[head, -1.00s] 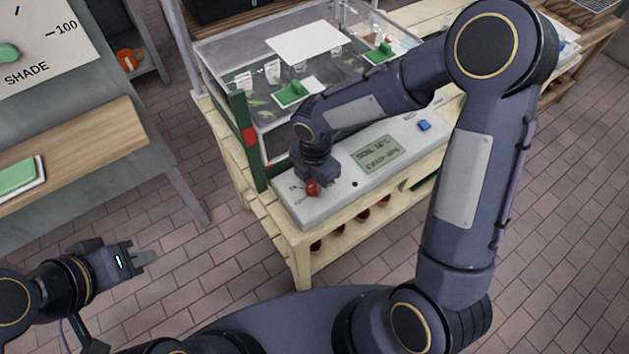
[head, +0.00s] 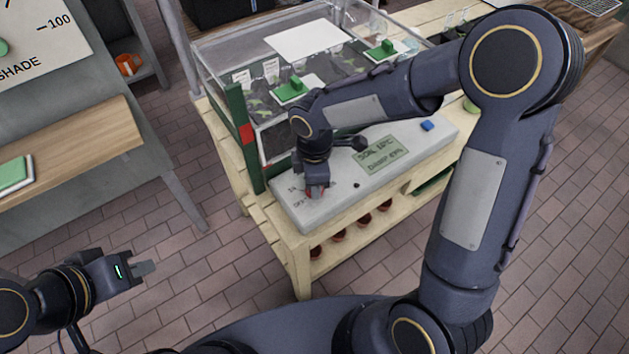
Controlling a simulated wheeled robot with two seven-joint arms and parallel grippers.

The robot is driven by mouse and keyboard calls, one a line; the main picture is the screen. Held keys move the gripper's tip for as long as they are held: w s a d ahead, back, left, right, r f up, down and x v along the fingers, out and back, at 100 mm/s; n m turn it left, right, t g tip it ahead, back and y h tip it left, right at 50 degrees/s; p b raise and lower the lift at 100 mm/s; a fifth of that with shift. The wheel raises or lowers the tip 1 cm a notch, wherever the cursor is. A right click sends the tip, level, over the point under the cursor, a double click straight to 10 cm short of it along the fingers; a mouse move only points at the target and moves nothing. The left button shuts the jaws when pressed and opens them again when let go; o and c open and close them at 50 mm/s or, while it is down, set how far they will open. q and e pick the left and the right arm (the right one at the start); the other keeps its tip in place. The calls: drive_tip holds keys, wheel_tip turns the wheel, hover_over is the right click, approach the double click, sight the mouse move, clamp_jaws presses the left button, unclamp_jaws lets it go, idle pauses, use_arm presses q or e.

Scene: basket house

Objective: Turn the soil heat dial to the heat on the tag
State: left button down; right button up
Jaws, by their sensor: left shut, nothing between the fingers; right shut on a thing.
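A grey control panel (head: 406,150) lies along the front of the pale wooden bench. Its display (head: 380,154) shows a soil heat line that looks like 18°C, with a damp line below it; the small digits are hard to read. My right gripper (head: 317,191) points down at the panel's left end, shut on the red dial (head: 311,194), which it mostly hides. The marks around the dial are too small to read. My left gripper (head: 146,268) is shut and empty over the floor at the lower left. I cannot make out the tag's writing.
A clear propagator box (head: 215,62) with seedlings, white tags (head: 240,76) and green-handled lids (head: 291,90) stands behind the panel. A blue button (head: 427,125) is on the panel's right. A wooden side table (head: 75,146) stands at left. The brick floor between is open.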

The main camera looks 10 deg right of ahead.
idle(0.4)
drive_tip(key=o, duration=1)
wheel_tip(320, 180, up, 8)
drive_tip(key=shift+f, duration=0.1)
drive_tip(key=shift+s+d+r+m, duration=0.15)
drive_tip(key=shift+d+r+m, duration=0.1)
drive_tip(key=shift+m, duration=0.05)
drive_tip(key=s+d+r+m+t+y, duration=0.1)
drive_tip(key=s+d+m+t, duration=0.1)
drive_tip(key=s+m, duration=0.3)
drive_tip(key=s+d+r+m+t+y, duration=0.1)
drive_tip(key=s+d+r+m, duration=0.1)
drive_tip(key=s+d+m, duration=0.2)
drive_tip(key=s+d+r+m+t+y, duration=0.1)
drive_tip(key=s+d+m+t, duration=0.1)
drive_tip(key=s+m, duration=0.6)
drive_tip(key=shift+d+r+m+t+y, duration=0.3)
drive_tip(key=shift+d+r+m+y, duration=0.1)
drive_tip(key=shift+d, duration=0.1)
